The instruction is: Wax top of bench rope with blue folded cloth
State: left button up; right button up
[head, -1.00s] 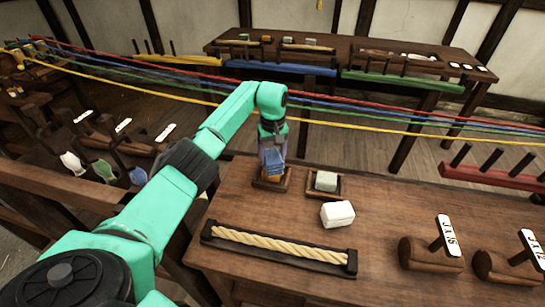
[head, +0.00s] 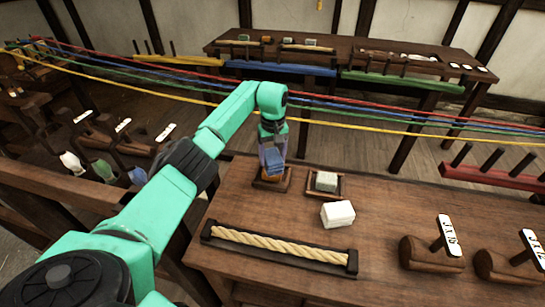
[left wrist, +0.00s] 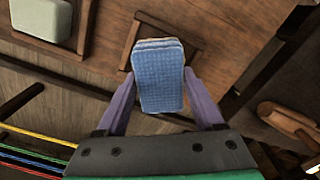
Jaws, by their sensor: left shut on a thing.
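My left gripper (head: 271,147) points down over the back left of the bench (head: 385,205). It is shut on the blue folded cloth (head: 274,164), which stands between its fingers in the left wrist view (left wrist: 160,82). The cloth is over a small wooden tray (head: 284,187). A brownish-orange patch (head: 271,175) shows just below the cloth; I cannot tell whether they touch. The bench rope (head: 280,245), pale and twisted, lies straight in a dark holder (head: 207,231) near the front edge, apart from the cloth. My right gripper is out of view.
A second tray (head: 341,190) holds a grey-green block (head: 326,181). A white block (head: 338,214) lies on the bench before it. Tagged wooden pieces (head: 432,253) lie at the right. Coloured strands (head: 400,128) stretch behind the bench.

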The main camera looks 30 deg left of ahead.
aim_at(272, 156)
pick_arm(q)
jog(key=shift+f, duration=0.1)
notch_tip(272, 156, up, 7)
jog(key=p, duration=0.5)
dwell(0.7)
